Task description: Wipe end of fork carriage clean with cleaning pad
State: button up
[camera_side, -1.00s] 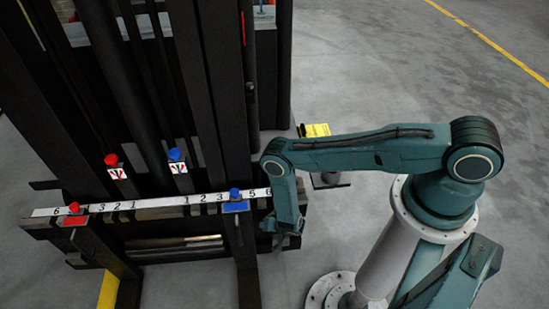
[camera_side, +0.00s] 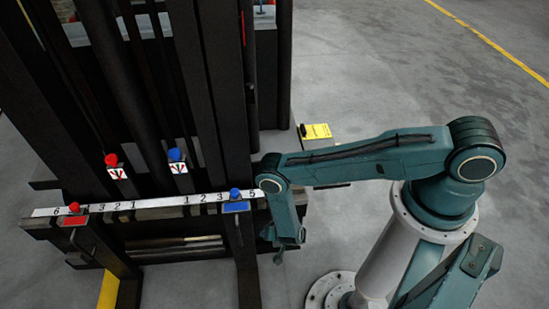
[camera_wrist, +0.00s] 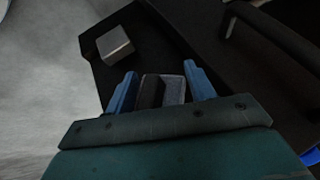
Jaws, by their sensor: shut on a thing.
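The fork carriage is the dark beam (camera_side: 155,214) across the mast, with a white numbered strip along its top. My gripper (camera_side: 279,258) hangs at the carriage's right end in the side view; my wrist hides part of that end. In the wrist view, the two blue fingers of my gripper (camera_wrist: 160,84) are shut on a small block, dark on the left and grey on the right, which looks like the cleaning pad (camera_wrist: 174,90). Past the fingers is a dark flat surface, likely the carriage end (camera_wrist: 155,45). Whether the pad touches it I cannot tell.
A small grey block (camera_wrist: 115,46) sits on the dark surface ahead of the left finger. Red (camera_side: 74,207) and blue (camera_side: 235,193) knobbed clamps sit on the forks. A yellow-labelled box (camera_side: 318,132) stands behind my arm. Floor to the right is clear.

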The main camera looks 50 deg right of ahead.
jog(key=shift+s+a, duration=0.9)
jog(key=shift+a, duration=0.05)
jog(key=shift+s+a, duration=0.6)
grip_shut()
jog(key=shift+s+a, duration=0.45)
